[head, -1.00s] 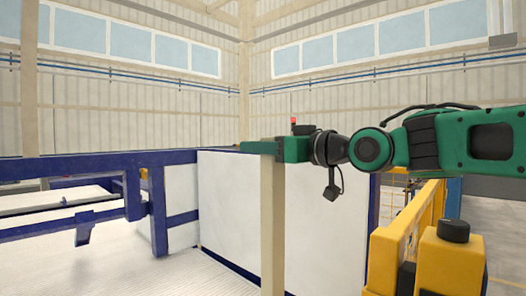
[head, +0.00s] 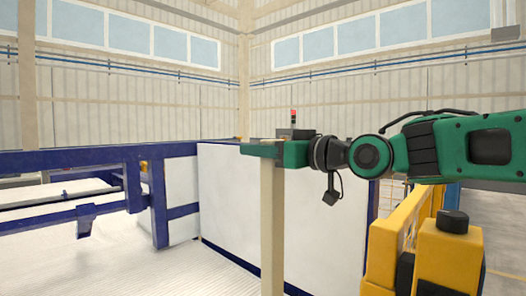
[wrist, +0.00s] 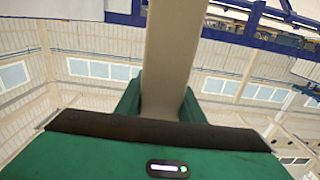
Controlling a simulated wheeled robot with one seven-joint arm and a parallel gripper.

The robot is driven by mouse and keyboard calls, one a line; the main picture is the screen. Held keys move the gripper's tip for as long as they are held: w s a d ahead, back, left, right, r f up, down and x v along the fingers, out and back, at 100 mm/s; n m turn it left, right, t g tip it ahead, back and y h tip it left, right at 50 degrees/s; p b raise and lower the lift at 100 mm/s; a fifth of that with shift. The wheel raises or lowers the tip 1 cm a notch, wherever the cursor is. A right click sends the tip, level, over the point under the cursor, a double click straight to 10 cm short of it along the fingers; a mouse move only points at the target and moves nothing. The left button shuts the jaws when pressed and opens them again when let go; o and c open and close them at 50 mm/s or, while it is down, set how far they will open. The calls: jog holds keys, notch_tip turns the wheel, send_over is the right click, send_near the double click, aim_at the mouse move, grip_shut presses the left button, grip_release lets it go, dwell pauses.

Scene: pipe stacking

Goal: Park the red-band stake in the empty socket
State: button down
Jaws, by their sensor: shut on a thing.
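My gripper (head: 262,150) is shut on a pale beige stake (head: 272,225) near its top end. The stake hangs upright in the head view, and its lower end runs out of the bottom of the picture. In the wrist view the stake (wrist: 172,55) passes between the two green fingers (wrist: 160,95). No red band shows on the visible part of the stake. No socket can be made out in either view.
A white panel (head: 225,205) with blue edges stands behind the stake. A blue frame (head: 75,163) runs along the left. A yellow guard (head: 400,235) stands at the right, below my arm. Pale ribbed floor (head: 120,265) lies at the lower left.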

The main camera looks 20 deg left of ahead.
jog(key=shift+f, duration=0.1)
dwell(0.5)
jog(key=shift+f, duration=1)
jog(key=c, duration=1.1)
grip_release()
jog(key=shift+d+f, duration=0.1)
jog(key=shift+f, duration=0.1)
jog(key=shift+v, duration=5.4)
jog(key=shift+r, duration=0.1)
